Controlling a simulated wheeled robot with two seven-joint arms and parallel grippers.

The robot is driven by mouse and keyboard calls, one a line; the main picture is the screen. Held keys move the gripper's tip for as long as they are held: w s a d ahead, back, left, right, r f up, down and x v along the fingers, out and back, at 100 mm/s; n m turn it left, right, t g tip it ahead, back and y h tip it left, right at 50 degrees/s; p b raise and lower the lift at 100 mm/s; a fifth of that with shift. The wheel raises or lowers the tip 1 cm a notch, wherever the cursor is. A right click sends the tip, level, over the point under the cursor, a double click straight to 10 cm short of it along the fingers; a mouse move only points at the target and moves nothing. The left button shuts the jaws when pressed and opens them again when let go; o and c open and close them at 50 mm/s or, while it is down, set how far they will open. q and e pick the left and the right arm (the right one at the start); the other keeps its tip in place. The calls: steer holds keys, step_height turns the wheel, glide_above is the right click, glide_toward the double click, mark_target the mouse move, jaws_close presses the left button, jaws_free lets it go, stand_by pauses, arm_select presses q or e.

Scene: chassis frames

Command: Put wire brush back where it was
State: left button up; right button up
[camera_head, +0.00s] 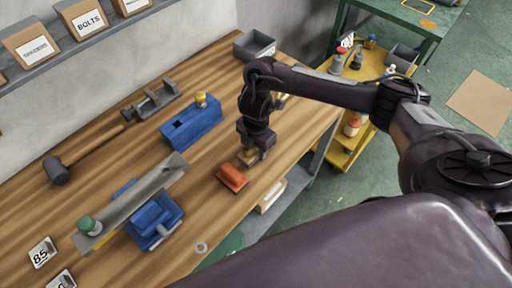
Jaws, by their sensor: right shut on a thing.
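My right gripper (251,150) reaches down from the right over the front part of the wooden bench (215,215). It is shut on a small tan, wood-coloured piece, which I take for the wire brush (248,158). The gripper hides much of it, and I cannot tell whether it touches the bench top. An orange-red block (232,178) lies just in front and to the left of the held piece. My left gripper is not in view.
A blue block-like tool (192,126), a grey metal channel (150,193), a blue vise (155,220), a mallet (62,168) and a grey clamp (152,101) lie to the left. A grey bin (254,45) stands at the back. A yellow cart (378,75) stands right of the bench.

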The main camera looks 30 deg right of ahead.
steer(key=shift+f, duration=0.15)
steer(key=o, duration=1)
steer(key=shift+c, duration=0.2)
step_height(320, 180, up, 11)
steer(key=p, duration=0.3)
steer(key=shift+p, duration=0.35)
steer(key=shift+r, duration=0.65)
